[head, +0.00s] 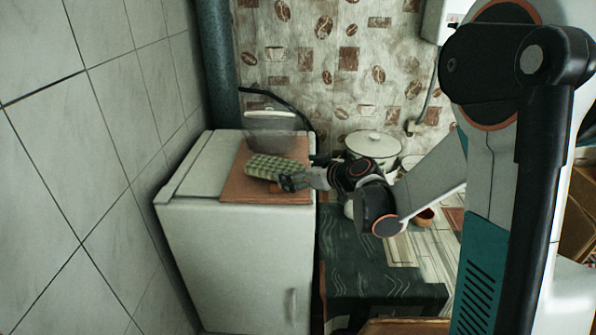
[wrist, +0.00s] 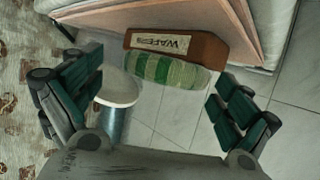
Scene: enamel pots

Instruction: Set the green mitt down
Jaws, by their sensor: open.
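The green mitt (head: 272,167), a checked green and pale cloth, lies at the brown board (head: 240,187) on top of the white fridge (head: 240,240). In the wrist view a green and pale striped surface, apparently the mitt (wrist: 168,72), shows between my fingers, against a brown box lettered like "WAFERS" (wrist: 175,44). My gripper (head: 293,182) is at the mitt's right end in the head view. In the wrist view my gripper (wrist: 160,92) has its fingers wide apart, with visible gaps on both sides of the mitt. The mitt's underside is hidden.
A clear box (head: 272,119) stands behind the board. A white lidded pot (head: 372,145) is to the right, beyond the fridge. A dark green patterned cloth (head: 365,262) covers the lower table. Tiled wall is on the left. The fridge top's left strip is bare.

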